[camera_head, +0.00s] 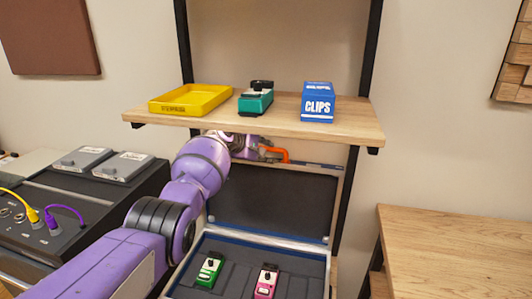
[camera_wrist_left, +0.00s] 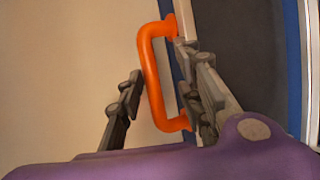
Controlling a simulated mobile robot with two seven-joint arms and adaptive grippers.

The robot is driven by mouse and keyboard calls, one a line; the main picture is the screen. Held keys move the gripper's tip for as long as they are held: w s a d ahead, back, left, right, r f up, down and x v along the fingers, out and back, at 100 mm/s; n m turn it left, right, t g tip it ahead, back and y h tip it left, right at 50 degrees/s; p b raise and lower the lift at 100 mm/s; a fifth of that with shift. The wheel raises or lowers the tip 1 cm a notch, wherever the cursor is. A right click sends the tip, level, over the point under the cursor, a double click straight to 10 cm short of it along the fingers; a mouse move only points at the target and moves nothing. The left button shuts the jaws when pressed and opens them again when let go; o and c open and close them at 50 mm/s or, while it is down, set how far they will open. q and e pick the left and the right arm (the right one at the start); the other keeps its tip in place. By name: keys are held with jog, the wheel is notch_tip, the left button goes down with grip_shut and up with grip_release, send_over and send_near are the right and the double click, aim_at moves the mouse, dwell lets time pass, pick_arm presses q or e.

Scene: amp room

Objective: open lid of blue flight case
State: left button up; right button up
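The blue-trimmed flight case (camera_head: 252,240) stands below the shelf. Its lid (camera_head: 275,200) is raised to about upright, showing a dark lining. An orange handle (camera_head: 273,152) sits at the lid's top edge; it also shows in the left wrist view (camera_wrist_left: 152,75). My left gripper (camera_head: 250,150) is at this handle, just under the shelf, and is partly hidden in the head view. In the left wrist view its two fingers (camera_wrist_left: 162,100) are apart, one on each side of the handle. I cannot tell whether the right-hand finger touches it. My right gripper is not in view.
A green pedal (camera_head: 209,270) and a pink pedal (camera_head: 266,282) lie in the case. The wooden shelf (camera_head: 285,123) close above holds a yellow tray (camera_head: 190,99), a teal pedal (camera_head: 256,101) and a blue CLIPS box (camera_head: 318,103). A wooden table (camera_head: 455,250) stands at right.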

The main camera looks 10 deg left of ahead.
pick_arm(q)
jog(key=s+a+r, duration=0.1)
jog(key=s+a, duration=0.6)
jog(key=s, duration=0.5)
jog(key=shift+s+r, duration=0.3)
jog(key=shift+s, duration=0.1)
